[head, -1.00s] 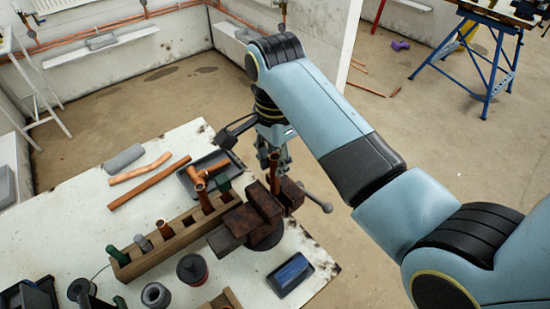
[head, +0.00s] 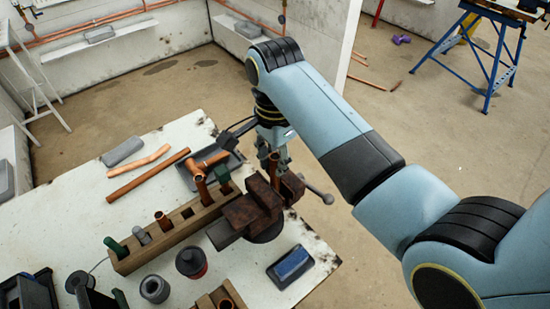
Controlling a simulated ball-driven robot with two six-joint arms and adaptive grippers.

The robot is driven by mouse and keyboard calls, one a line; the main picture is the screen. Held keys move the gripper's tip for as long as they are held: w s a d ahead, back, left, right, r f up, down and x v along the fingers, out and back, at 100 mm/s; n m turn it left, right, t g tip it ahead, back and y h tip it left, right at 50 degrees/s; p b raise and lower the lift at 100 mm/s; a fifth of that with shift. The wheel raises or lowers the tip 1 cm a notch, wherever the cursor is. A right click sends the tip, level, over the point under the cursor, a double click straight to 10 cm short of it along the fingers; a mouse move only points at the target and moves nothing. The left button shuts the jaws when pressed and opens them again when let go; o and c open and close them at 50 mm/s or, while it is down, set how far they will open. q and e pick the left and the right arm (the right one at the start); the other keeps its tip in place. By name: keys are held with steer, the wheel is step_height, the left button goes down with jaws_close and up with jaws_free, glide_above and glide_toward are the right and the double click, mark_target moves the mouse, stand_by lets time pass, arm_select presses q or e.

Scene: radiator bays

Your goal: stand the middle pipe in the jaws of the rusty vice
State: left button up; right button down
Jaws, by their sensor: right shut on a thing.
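The rusty vice (head: 240,213) is brown and dark, fixed at the right edge of the white bench, with its bar handle sticking out to the right. My right gripper (head: 272,150) is over the vice's far end, shut on a copper pipe (head: 274,168). The pipe stands roughly upright at the vice's jaws; its lower end is hidden by the vice, so I cannot tell whether it sits between them. A wooden rack (head: 150,255) left of the vice holds a short copper pipe (head: 161,221) and a taller one with a tee (head: 200,186). My left gripper is not in view.
A straight copper pipe (head: 148,176) and a bent one lie behind the rack. A dark tray (head: 190,178) is close behind the vice. Open floor lies right of the bench.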

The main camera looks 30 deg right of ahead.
steer(key=shift+f+b, duration=0.65)
steer(key=shift+f, duration=0.75)
steer(key=c, duration=1.1)
jaws_free()
step_height(320, 180, up, 3)
steer(key=p, duration=0.2)
steer(key=shift+f+p, duration=0.15)
steer(key=shift+p, duration=0.2)
steer(key=shift+r, duration=2.2)
